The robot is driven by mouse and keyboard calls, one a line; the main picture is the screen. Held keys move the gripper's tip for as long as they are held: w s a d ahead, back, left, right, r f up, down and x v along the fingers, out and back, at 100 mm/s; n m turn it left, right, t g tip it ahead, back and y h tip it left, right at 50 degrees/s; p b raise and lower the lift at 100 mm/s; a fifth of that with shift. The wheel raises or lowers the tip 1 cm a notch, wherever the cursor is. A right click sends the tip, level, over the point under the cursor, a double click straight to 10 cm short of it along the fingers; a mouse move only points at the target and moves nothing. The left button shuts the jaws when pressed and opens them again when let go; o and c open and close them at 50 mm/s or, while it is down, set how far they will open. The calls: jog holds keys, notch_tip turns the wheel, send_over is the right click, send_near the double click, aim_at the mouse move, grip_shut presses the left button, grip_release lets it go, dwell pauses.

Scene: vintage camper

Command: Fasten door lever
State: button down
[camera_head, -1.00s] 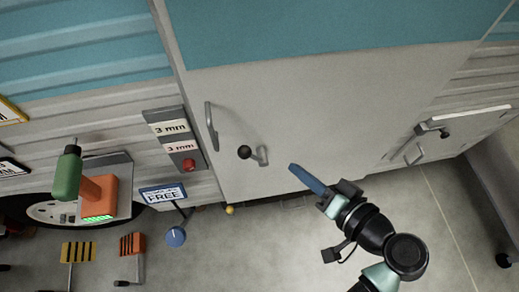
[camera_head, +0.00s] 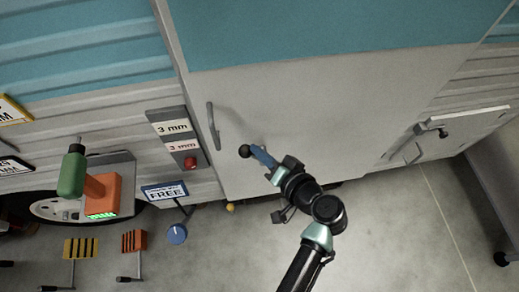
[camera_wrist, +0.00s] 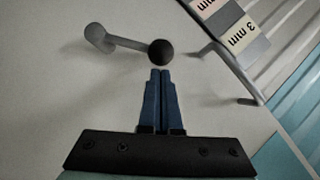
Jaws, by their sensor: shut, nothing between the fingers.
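The door lever (camera_wrist: 125,42) is a grey arm with a black ball knob (camera_wrist: 161,52), mounted on the camper's cream door (camera_head: 330,110). In the head view the black knob (camera_head: 245,151) shows just left of my fingertips, and the lever arm is hidden behind my gripper. My gripper (camera_head: 254,150) has blue fingers. In the wrist view its fingers (camera_wrist: 160,72) are closed together and empty, with the tips right at the knob's lower edge. I cannot tell whether they touch it.
A vertical grab handle (camera_head: 213,126) is on the door above the knob. A panel with 3 mm labels and a red button (camera_head: 190,162) is to its left. A second latch (camera_head: 432,130) is at the right. Open floor (camera_head: 400,235) lies below.

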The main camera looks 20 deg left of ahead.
jog(key=shift+s+a+f, duration=0.1)
jog(key=shift+a, duration=0.05)
dwell(0.3)
jog(key=shift+s+a+n, duration=0.15)
jog(key=shift+a+n, duration=0.05)
jog(key=shift+n, duration=0.1)
jog(key=shift+f, duration=0.1)
jog(key=shift+s+a+f+n+h, duration=0.2)
jog(key=shift+s+a+n+h, duration=0.3)
jog(key=shift+a+h, duration=0.2)
jog(key=s+a+f+n+t+h, duration=0.2)
jog(key=s+a+f+n+h, duration=0.1)
jog(key=a+f+n+h, duration=0.1)
jog(key=shift+a+f+t+h, duration=0.3)
jog(key=shift+a+f+t, duration=0.15)
jog(key=shift+f, duration=0.6)
jog(key=shift+s+f+b, duration=0.2)
jog(key=shift+b, duration=0.1)
